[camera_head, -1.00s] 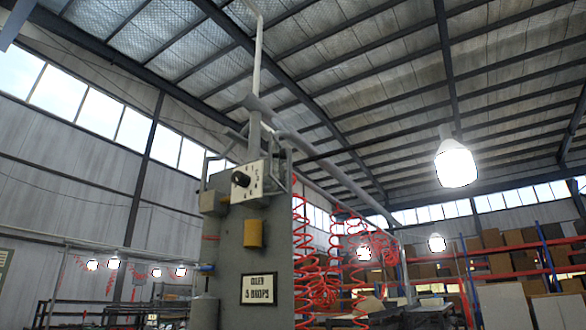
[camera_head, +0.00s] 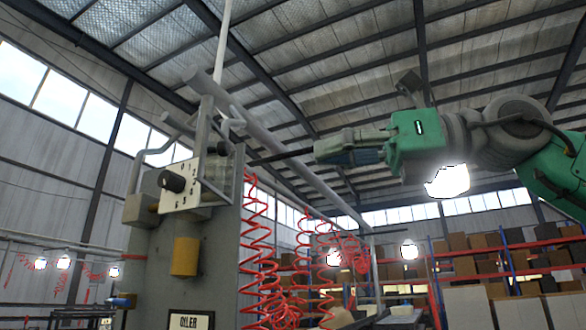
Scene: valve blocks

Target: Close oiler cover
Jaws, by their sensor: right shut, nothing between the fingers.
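The oiler is a small box with a white dial face and black knob (camera_head: 172,182), mounted at the top of a grey column (camera_head: 212,265). A thin framed panel that looks like its cover (camera_head: 236,172) stands out at the right edge of the dial box, swung away from the dial face, which is uncovered. My right gripper (camera_head: 320,151) reaches in from the right, its fingers shut and empty, pointing left. My left gripper is not in view.
Grey pipes (camera_head: 285,150) run above and behind the oiler. Red coiled hoses (camera_head: 258,255) hang to its right. Shelves with boxes (camera_head: 500,260) stand far back.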

